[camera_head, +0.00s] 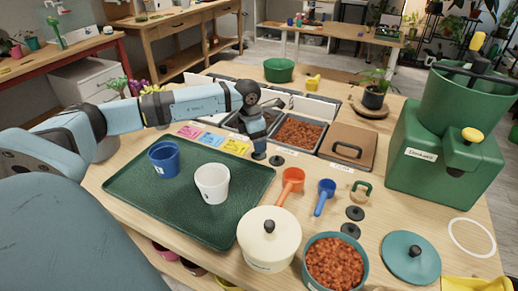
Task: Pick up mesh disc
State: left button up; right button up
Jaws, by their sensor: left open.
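Small dark round discs lie on the wooden table. One disc (276,160) is beside my left gripper (259,150), and two more, an upper one (355,213) and a lower one (350,231), lie right of the blue scoop. I cannot make out mesh at this size. My left gripper points down near the front edge of the bins, just left of the nearest disc. It is open; its fingertips are small and dark, and whether they touch anything is unclear. My right gripper is not in view.
A green tray (125,188) holds a blue pot (164,160) and a white pot (212,183). Orange (291,181) and blue (325,195) scoops, a cream lidded pot (268,240), a teal bowl of pellets (334,262) and a teal lid (410,258) crowd the front.

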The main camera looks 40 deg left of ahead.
pick_arm(q)
jog(key=f, duration=0.2)
jog(key=w+f, duration=0.1)
jog(key=f, duration=0.1)
jog(key=shift+d+f, duration=0.1)
jog(key=shift+f, duration=0.2)
jog(key=shift+s, duration=0.1)
jog(key=c, duration=1.3)
jog(key=shift+c, duration=0.2)
